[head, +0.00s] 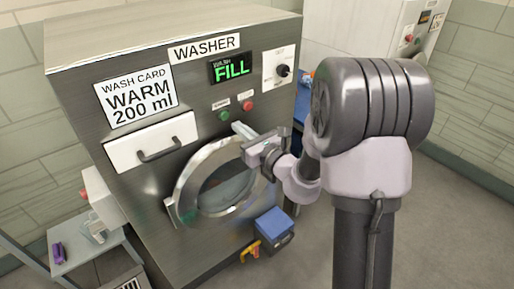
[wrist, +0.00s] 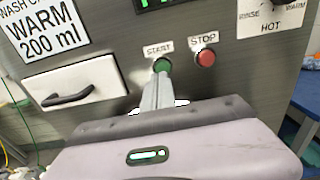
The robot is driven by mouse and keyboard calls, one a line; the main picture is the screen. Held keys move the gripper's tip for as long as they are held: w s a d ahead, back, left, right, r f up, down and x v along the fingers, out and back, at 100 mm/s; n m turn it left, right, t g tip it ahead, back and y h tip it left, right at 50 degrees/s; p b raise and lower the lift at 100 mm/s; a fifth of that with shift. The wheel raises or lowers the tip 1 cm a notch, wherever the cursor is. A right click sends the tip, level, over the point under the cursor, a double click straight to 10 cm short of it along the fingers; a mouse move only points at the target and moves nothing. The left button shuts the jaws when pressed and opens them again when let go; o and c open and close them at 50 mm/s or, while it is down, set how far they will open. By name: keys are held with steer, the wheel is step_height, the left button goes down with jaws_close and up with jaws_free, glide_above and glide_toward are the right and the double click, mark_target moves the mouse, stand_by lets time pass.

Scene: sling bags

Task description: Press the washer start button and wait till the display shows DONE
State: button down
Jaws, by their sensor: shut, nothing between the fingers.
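The washer (head: 75,70) is a grey metal cabinet with a round door (head: 181,190), which looks closed. Its display (head: 231,67) reads FILL in green. The green start button (head: 224,116) sits below the display, left of the red stop button (head: 248,106). In the wrist view the start button (wrist: 161,65) is right at the tips of my gripper (wrist: 158,80), under the START label. My gripper is shut and empty, also seen in the head view (head: 236,126). I cannot tell whether the fingertips touch the button.
A card (head: 136,96) reads WARM 200 ml, above a white drawer (head: 150,142) that is shut. A knob (head: 283,70) is at the upper right. A blue box (head: 273,224) stands low by the door. A side table (head: 85,252) with a purple item (head: 59,253) is at left.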

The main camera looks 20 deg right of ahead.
steer(key=v, duration=0.7)
steer(key=shift+s+d+f+p, duration=0.15)
steer(key=shift+d+f+p, duration=0.1)
steer(key=shift+d+p, duration=0.1)
steer(key=s+a+r+n+g+y, duration=0.25)
steer(key=s+a+n+g, duration=0.35)
steer(key=s+a+n, duration=0.3)
steer(key=s+a+r+n+g+y, duration=0.2)
steer(key=s+a+n+g+y, duration=0.35)
steer(key=a, duration=0.55)
steer(key=s+f+n+g+h, duration=0.2)
steer(key=s+n+g+h, duration=0.15)
steer(key=s+n, duration=0.4)
steer(key=s+d+r+n+t+h, duration=0.1)
steer(key=s+d+n+t+h, duration=0.2)
steer(key=d+n+h, duration=0.2)
steer(key=d+h, duration=0.3)
steer(key=d, duration=0.3)
steer(key=shift+r+n+t, duration=0.3)
steer(key=shift+r+n, duration=0.05)
steer(key=shift+n, duration=0.05)
